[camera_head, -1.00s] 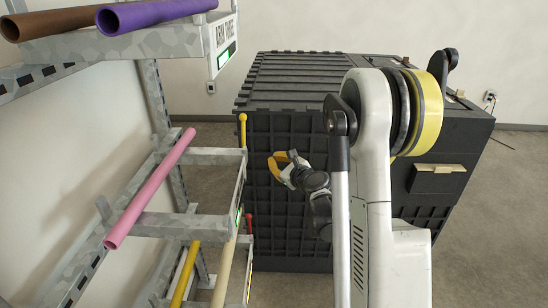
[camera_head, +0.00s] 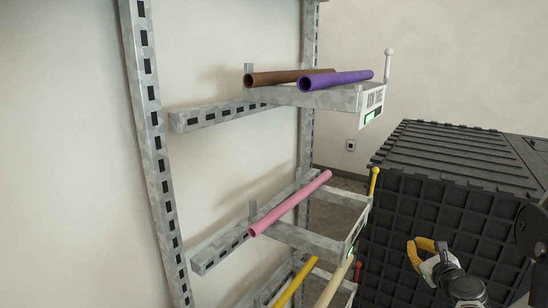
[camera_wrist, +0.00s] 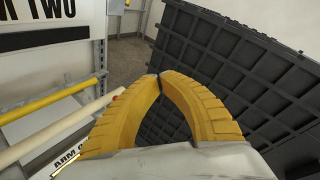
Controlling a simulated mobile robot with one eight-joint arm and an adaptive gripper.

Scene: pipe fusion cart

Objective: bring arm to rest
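My gripper (camera_head: 414,250) is at the lower right of the head view, in front of the black ribbed side of a large dark crate (camera_head: 480,214). Its yellow fingers also show in the wrist view (camera_wrist: 158,78), where their tips meet with nothing seen between them. Most of my arm is outside the head view. Only a part of it shows at the right edge and lower right corner.
A grey metal rack (camera_head: 190,122) stands along the wall, left of my gripper. It bears a brown pipe (camera_head: 275,78), a purple pipe (camera_head: 340,80), a pink pipe (camera_head: 292,204), a yellow pipe (camera_head: 294,284) and a cream pipe (camera_head: 334,284).

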